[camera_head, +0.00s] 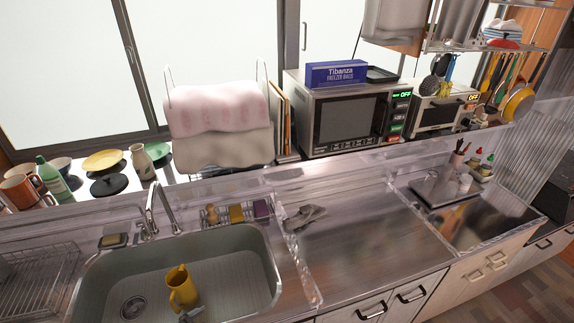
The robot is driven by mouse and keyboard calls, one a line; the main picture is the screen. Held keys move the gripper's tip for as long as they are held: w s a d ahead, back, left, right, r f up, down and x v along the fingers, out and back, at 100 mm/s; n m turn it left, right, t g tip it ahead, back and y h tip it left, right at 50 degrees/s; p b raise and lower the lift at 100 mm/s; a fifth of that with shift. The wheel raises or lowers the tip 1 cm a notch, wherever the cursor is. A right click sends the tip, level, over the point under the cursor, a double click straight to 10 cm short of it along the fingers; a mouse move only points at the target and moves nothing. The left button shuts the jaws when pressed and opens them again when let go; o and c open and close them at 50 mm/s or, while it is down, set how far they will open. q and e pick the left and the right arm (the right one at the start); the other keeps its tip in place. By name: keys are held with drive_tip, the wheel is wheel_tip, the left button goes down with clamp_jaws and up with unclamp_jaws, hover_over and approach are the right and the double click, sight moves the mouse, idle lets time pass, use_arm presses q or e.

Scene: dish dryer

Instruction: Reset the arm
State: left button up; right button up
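Neither of my grippers shows clearly in the head view, and no arm of mine can be made out. A yellow mug (182,291) stands in the sink (235,262), right of the drain. A small grey piece (191,315) shows just below the mug at the bottom edge of the picture. It is too small and cut off to tell what it is. A wire dish rack (40,282) stands left of the sink and looks empty.
The faucet (158,208) rises behind the sink. A wire caddy with sponges (237,213) is behind the basin. Grey utensils (303,216) lie on the otherwise bare counter (370,238).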

use_arm(q)
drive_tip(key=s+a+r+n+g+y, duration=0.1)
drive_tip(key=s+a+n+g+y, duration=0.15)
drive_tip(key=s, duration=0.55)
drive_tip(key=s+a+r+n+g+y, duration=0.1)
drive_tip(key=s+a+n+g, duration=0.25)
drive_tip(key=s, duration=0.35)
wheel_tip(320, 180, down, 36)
drive_tip(key=b, duration=1.2)
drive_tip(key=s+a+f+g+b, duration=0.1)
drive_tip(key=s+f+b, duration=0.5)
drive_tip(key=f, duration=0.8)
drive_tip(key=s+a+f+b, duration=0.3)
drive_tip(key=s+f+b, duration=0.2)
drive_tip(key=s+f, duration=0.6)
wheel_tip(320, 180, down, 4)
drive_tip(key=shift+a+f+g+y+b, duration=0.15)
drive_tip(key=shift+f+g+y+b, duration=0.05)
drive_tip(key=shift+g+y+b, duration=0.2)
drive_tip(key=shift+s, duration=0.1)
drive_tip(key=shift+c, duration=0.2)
